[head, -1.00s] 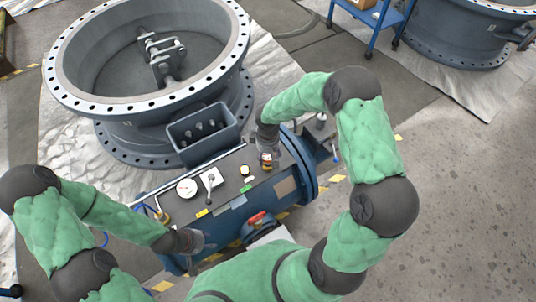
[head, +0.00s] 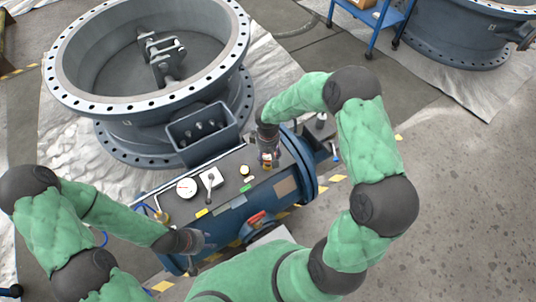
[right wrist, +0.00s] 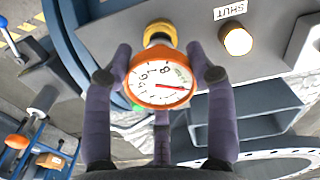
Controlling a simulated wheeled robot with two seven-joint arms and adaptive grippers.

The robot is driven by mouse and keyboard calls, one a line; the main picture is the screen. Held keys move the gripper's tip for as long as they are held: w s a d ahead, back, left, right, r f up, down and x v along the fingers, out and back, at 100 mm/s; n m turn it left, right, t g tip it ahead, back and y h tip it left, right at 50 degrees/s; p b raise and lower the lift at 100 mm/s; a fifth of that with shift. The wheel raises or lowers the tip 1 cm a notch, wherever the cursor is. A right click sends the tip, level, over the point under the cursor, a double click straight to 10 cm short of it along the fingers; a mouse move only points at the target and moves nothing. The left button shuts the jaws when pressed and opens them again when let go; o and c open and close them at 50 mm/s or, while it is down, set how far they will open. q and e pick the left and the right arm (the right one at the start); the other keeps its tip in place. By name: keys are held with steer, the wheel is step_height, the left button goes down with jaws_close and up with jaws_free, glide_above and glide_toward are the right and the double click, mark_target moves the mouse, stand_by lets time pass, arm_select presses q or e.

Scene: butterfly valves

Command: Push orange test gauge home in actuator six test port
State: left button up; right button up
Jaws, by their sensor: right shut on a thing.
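The orange test gauge (right wrist: 158,82) has a white dial and a red needle. A yellow fitting (right wrist: 158,33) shows beyond the gauge, against the grey panel; I cannot tell how deep the gauge sits in the port. In the head view my right gripper (head: 268,155) is over the right end of the blue actuator (head: 265,204). My left gripper (head: 205,241) is at the actuator's lower left end, and its fingers are too small to read.
A large flanged valve (head: 150,120) stands behind. A blue cart (head: 372,22) is farther back. Floor at right is clear.

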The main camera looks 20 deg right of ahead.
steer(key=shift+f+b, duration=0.85)
steer(key=shift+f, duration=0.2)
stand_by(1.7)
steer(key=o, duration=1.5)
steer(key=shift+c, duration=0.2)
steer(key=shift+r, duration=0.1)
steer(key=shift+r+p, duration=2.85)
steer(key=shift+r, duration=0.85)
